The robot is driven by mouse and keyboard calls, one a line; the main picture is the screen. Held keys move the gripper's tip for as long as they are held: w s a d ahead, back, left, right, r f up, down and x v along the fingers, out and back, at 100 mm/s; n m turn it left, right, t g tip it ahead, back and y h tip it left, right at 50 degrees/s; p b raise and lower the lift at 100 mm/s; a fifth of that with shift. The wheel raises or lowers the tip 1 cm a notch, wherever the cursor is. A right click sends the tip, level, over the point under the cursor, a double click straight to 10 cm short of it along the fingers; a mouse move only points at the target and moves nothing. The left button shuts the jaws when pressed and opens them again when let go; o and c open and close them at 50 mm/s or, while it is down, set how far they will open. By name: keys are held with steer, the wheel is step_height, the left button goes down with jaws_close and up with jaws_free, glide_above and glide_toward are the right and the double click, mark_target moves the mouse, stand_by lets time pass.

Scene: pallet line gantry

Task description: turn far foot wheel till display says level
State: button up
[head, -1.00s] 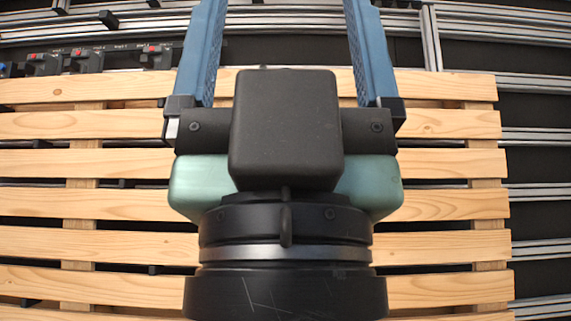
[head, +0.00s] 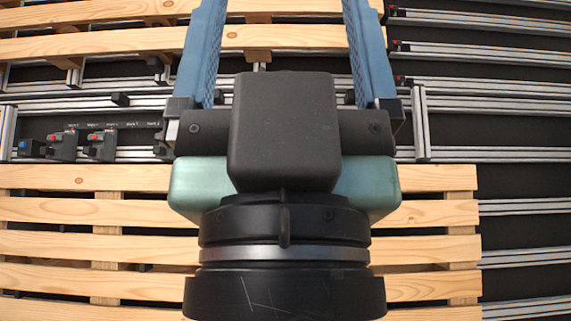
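My gripper (head: 282,25) shows at top centre, its two blue ribbed fingers spread wide apart with empty space between them. The fingertips run out of the top edge of the picture. I cannot make out a foot wheel or a display. A row of small black units with red knobs (head: 62,146) and one blue part (head: 30,149) sits on a rail to the left of my gripper. The small lettering above them is too small to read.
A near slatted wooden pallet (head: 120,212) lies below my gripper, and a far pallet (head: 100,46) lies at the top left. Metal rails (head: 480,87) cross between and beside them. An upright metal post (head: 421,122) stands right of my gripper.

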step_height(320, 180, up, 5)
steer(key=p, duration=0.3)
stand_by(0.4)
